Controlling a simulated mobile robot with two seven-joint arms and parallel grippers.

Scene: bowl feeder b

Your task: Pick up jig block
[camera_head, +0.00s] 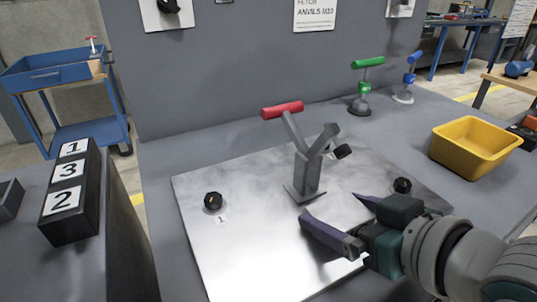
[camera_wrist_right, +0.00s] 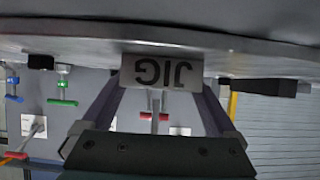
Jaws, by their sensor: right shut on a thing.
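A pale block marked "JIG" (camera_wrist_right: 162,72) shows in the right wrist view, its lettering upside down. It sits between the two fingers of my right gripper (camera_wrist_right: 160,95), which is shut on it. The block appears close against the grey surface; I cannot tell whether they touch. In the head view my right gripper (camera_head: 332,208) reaches in from the right, low over the shiny metal plate (camera_head: 250,245), in front of a grey toggle clamp (camera_head: 306,172) with a red handle. I cannot make out the block clearly there. My left gripper is not in view.
Black knobs (camera_head: 213,201) stand on the plate, one beside a "1" label; another (camera_head: 402,185) is near my right gripper. Green-handled (camera_head: 364,90) and blue-handled (camera_head: 406,82) clamps stand behind. A yellow bin (camera_head: 474,147) is at right. The plate's left front is clear.

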